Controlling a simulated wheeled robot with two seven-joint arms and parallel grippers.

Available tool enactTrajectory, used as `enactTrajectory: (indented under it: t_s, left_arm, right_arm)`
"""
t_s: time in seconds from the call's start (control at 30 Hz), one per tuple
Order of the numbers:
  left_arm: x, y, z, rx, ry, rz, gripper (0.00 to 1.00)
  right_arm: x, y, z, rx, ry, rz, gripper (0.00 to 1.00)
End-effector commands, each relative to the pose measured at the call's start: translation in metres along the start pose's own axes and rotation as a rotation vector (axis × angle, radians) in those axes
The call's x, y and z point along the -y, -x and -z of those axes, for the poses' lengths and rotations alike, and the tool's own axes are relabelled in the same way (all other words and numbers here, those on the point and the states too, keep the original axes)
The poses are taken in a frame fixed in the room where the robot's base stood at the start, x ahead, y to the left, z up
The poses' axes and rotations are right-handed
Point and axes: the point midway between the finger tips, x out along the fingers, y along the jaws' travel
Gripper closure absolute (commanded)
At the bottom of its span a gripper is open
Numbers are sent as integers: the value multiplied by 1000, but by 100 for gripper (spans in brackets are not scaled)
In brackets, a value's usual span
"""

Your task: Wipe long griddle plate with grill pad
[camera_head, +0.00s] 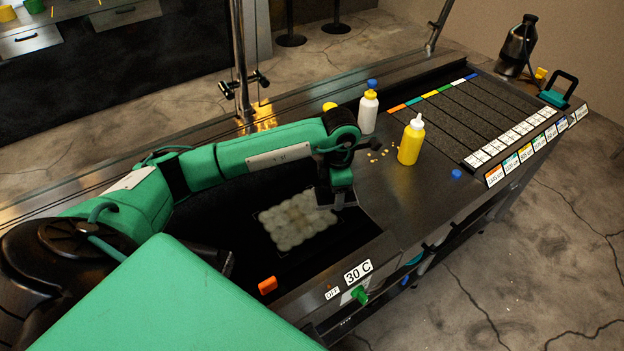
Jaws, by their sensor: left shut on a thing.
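The long griddle plate (228,210) is a dark, sunken surface in the steel counter, partly hidden by my left arm. A patch of pale, round, bumpy pieces (292,222) lies on it. My left gripper (337,198) points down over the right part of the plate, at the right edge of the pale patch. It is shut on a small dark-grey thing, which looks like the grill pad; the gripper hides much of it, and I cannot tell if it touches the plate. My right gripper is not in view.
A yellow bottle (411,143) and a white bottle (368,113) stand on the counter, with yellow crumbs nearby. A striped, labelled dark board (470,118) lies right. A teal block with black handle (556,97) is at the far right. An orange block (267,286) is at the front.

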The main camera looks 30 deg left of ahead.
Motion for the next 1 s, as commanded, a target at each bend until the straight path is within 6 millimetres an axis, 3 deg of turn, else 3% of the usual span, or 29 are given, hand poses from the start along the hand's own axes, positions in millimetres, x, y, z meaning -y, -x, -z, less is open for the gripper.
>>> enactTrajectory:
  t_s: [0.7, 1.0]
  left_arm:
    - [-72, -44, 34, -2, 1669, 1, 59]
    - [-84, -55, 45, 0, 1984, -1, 59]
  right_arm:
    - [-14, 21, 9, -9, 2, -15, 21]
    - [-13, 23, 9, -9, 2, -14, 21]
